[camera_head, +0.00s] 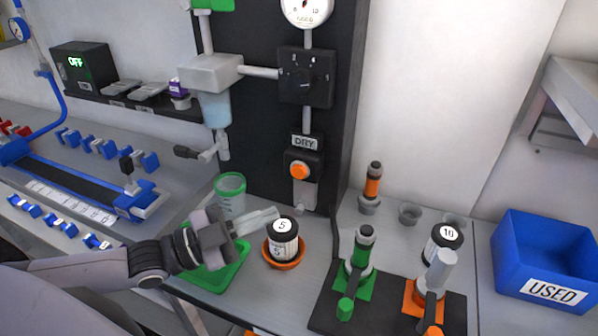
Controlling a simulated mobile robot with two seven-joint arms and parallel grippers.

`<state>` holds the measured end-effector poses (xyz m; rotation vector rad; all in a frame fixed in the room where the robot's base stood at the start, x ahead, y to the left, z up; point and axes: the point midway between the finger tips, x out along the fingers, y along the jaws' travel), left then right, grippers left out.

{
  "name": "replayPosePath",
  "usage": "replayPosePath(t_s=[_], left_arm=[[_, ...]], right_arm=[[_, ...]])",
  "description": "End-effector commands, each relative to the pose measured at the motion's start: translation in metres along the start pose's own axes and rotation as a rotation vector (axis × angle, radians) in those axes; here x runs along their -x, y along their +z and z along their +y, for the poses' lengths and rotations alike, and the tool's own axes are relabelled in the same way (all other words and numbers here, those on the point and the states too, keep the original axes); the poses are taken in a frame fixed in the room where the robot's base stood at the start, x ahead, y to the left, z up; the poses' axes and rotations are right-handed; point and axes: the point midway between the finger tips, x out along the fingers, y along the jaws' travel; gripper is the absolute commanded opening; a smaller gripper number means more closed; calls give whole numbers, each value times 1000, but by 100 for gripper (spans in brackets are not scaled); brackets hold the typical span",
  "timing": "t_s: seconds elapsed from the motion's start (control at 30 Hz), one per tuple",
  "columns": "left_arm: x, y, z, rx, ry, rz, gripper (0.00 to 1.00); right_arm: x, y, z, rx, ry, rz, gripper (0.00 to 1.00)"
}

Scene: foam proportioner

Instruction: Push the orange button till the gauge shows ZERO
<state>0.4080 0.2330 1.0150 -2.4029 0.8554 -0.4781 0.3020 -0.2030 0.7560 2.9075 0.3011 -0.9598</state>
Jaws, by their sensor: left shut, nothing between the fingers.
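The orange button (299,170) sits on a dark box on the black panel, just under a "DRY" label. A round white gauge (307,8) is at the top of the panel, cut off by the frame's upper edge; its reading is too small to tell. My left gripper (275,214) is shut and empty. Its fingertips are below and left of the orange button, apart from it, close to the top of a black-and-white canister marked 5 (282,238). I cannot tell whether they touch the canister. My right gripper is not in view.
The canister stands in an orange dish (284,262). A green-rimmed cup (230,190) and green tray (208,275) are beside my left gripper. Green and orange nozzles, a canister marked 10 (443,240) and a blue "USED" bin (545,262) stand right. A valve (205,152) juts out left of the button.

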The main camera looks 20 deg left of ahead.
Motion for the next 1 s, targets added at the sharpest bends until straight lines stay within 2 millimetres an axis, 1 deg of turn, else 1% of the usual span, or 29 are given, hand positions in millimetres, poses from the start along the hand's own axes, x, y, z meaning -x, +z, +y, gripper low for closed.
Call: replayPosePath(t_s=[0.17, 0.47, 0.6, 0.8, 1.0], left_arm=[[-3, 3, -2, -2, -1, 0, 0], [-21, 15, -15, -3, -2, 2, 0], [-30, 25, -19, -3, 0, 2, 0], [-43, 34, -30, -4, -1, 2, 0], [-54, 42, -38, -2, 0, 1, 0]], right_arm=[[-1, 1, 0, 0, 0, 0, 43], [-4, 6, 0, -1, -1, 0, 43], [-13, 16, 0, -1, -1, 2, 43], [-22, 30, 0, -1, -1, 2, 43], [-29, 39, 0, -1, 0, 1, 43]])
